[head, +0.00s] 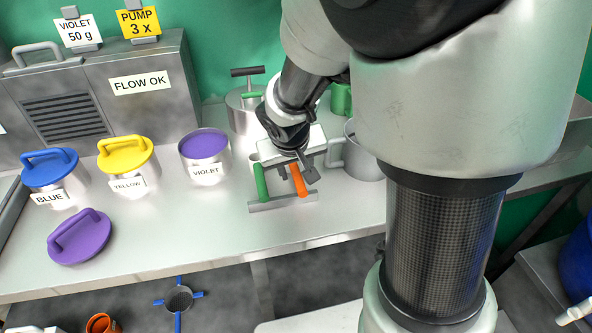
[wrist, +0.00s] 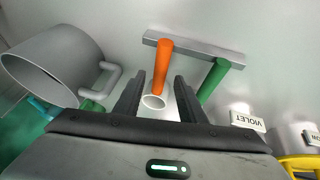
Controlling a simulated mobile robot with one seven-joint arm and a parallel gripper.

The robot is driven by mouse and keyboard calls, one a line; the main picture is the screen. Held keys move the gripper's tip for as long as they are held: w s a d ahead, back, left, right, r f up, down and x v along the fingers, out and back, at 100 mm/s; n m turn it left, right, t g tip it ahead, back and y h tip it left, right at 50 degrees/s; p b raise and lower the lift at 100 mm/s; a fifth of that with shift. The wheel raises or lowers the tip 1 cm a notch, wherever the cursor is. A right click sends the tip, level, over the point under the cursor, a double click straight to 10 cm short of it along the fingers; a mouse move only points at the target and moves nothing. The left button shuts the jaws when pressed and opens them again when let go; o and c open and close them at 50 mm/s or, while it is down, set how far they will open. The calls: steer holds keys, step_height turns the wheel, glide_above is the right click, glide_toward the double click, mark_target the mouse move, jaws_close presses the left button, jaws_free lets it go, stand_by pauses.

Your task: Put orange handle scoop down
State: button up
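The orange handle scoop shows its orange handle (head: 298,181) in the head view, its lower end at a grey bar rest (head: 283,202) on the bench. In the wrist view the orange handle (wrist: 163,64) runs from the grey bar (wrist: 196,50) toward my gripper, with a white-rimmed round part (wrist: 153,102) at its near end. My gripper (wrist: 160,78) is open, one finger on each side of the scoop, with a visible gap to each. In the head view my gripper (head: 306,172) is just above the rest and hides the scoop's upper part.
A green handle (head: 262,184) stands on the rest beside the orange one. A grey mug (head: 358,158) is close to the right. An open violet tub (head: 205,158), its purple lid (head: 80,237), and lidded yellow (head: 127,163) and blue (head: 55,178) tubs are left.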

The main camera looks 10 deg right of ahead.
steer(key=s+r+y, duration=0.2)
steer(key=s+r, duration=1.5)
steer(key=s, duration=0.2)
steer(key=shift+d+t+p, duration=0.3)
steer(key=shift+d+p, duration=0.1)
steer(key=shift+p, duration=0.05)
